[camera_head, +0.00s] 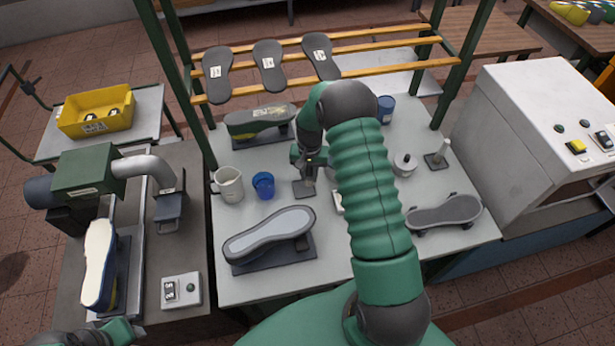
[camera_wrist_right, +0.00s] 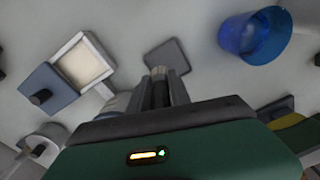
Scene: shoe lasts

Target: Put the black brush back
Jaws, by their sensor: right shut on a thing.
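My right gripper (camera_head: 310,168) is over the middle of the white table, in front of the rack, partly hidden by my right arm. In the right wrist view its fingers are shut on a slim dark thing with a paler end, which I take to be the black brush (camera_wrist_right: 158,74). Most of the brush is hidden by the fingers and the gripper body. A flat dark square base (camera_head: 303,189) lies on the table just below the gripper; it also shows beyond the fingertips in the right wrist view (camera_wrist_right: 168,55). My left arm shows only partly at the bottom left, its jaws unclear.
A blue cup (camera_head: 263,185) and a white mug (camera_head: 228,184) stand left of the gripper. A grey-soled shoe last (camera_head: 270,235) lies in front. Another blue cup (camera_head: 386,110) stands behind my arm. A wooden rack (camera_head: 350,50) with soles spans the back.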

